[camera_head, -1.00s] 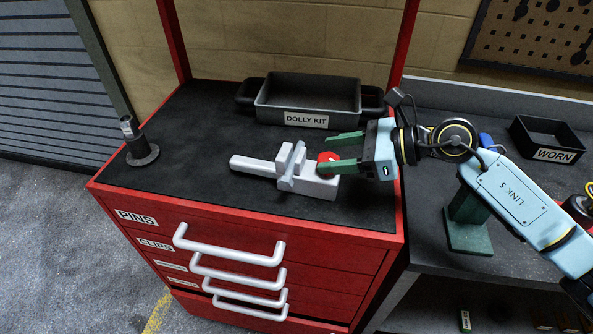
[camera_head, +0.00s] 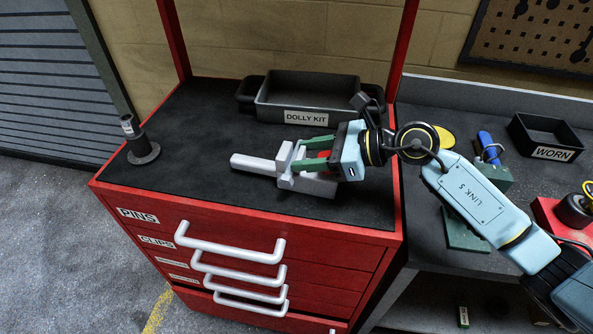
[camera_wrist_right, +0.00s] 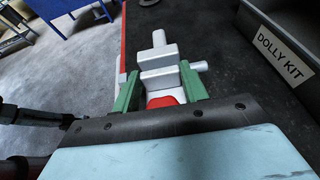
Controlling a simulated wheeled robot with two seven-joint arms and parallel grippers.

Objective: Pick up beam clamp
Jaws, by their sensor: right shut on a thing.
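The beam clamp (camera_head: 258,164) is a pale grey metal piece with a long bar to the left, an upright jaw and a block with a red part on it. It lies on the black top of the red cabinet. My right gripper (camera_head: 310,156) has its green fingers on either side of the clamp's block, shut on it. In the right wrist view the clamp (camera_wrist_right: 158,60) sits between the two green fingers (camera_wrist_right: 160,90), its red part close to the palm. I cannot see a gap under the clamp. My left gripper is not in view.
The black DOLLY KIT tray (camera_head: 305,117) stands just behind the clamp. A dark flanged post (camera_head: 141,148) is at the left of the red cabinet top (camera_head: 200,120). A WORN bin (camera_head: 550,152) stands on the grey bench at right. The cabinet top's front left is clear.

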